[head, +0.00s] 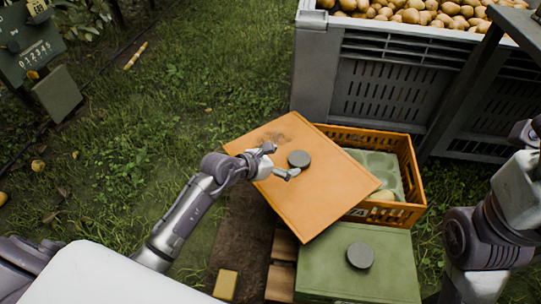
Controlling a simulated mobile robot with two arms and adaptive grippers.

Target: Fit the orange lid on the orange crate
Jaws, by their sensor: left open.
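The orange lid (318,195) is a flat square panel with a round grey knob (299,159). It lies askew over the left part of the orange crate (409,170), turned against the crate's edges and sticking out to the left. The crate's right side is uncovered and shows a pale green piece and a pear inside. My left gripper (280,161) is open at the left of the knob, with its fingers over the lid; I cannot tell whether they touch it. My right arm (480,240) shows at the right edge, its gripper outside the picture.
A green box lid (325,268) with a round grey knob lies in front of the crate. Wooden blocks (283,245) sit to its left. A big grey bin (390,80) full of pears stands behind. Grass to the left is mostly free.

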